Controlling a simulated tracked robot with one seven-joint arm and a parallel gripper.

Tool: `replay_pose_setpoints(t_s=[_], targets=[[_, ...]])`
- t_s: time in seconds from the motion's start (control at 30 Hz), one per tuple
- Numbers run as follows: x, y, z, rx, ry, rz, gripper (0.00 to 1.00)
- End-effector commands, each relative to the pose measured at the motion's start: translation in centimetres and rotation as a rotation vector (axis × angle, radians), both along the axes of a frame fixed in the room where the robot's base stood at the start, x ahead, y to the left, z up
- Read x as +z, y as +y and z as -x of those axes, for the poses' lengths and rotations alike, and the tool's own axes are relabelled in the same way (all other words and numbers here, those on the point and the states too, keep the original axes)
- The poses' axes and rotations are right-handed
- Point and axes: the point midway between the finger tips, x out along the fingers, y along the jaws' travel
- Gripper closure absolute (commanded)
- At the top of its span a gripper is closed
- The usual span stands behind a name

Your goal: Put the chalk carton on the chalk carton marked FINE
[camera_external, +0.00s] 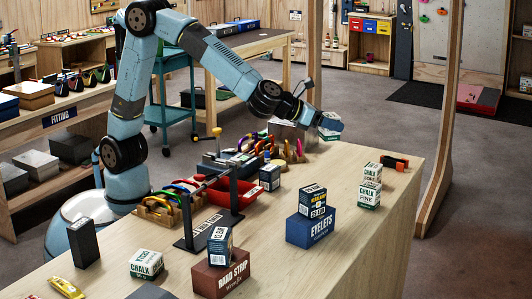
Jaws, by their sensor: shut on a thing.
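My gripper (331,123) is at the far end of the workbench, shut on a small white and green carton (328,135) that looks like a chalk carton. The fingers hide much of it, and its label cannot be read. The chalk carton marked FINE (368,198) stands upright near the right edge of the bench, in front and to the right of my gripper. Another white and green chalk carton (372,173) sits on top of it. A further chalk carton (147,264) stands at the front left of the bench.
A blue EYELETS box (311,230) with a small dark box (313,199) on it stands left of the FINE carton. A brown box (222,278) with a small box (220,246) on it is nearer. An orange and black item (395,163) lies behind the FINE carton.

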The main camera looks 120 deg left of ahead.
Motion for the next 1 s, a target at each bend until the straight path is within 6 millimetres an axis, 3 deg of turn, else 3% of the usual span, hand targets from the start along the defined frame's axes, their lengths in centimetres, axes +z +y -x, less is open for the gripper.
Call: replay_pose_setpoints(t_s=[0.5, 0.73, 1.0], targets=[[-4.1, 1.6, -8.7, 0.000, 0.001, 0.000, 0.70], [-7.6, 2.2, -11.4, 0.000, 0.003, 0.000, 0.70], [-9.2, 2.4, -12.8, 0.000, 0.000, 0.000, 0.70]])
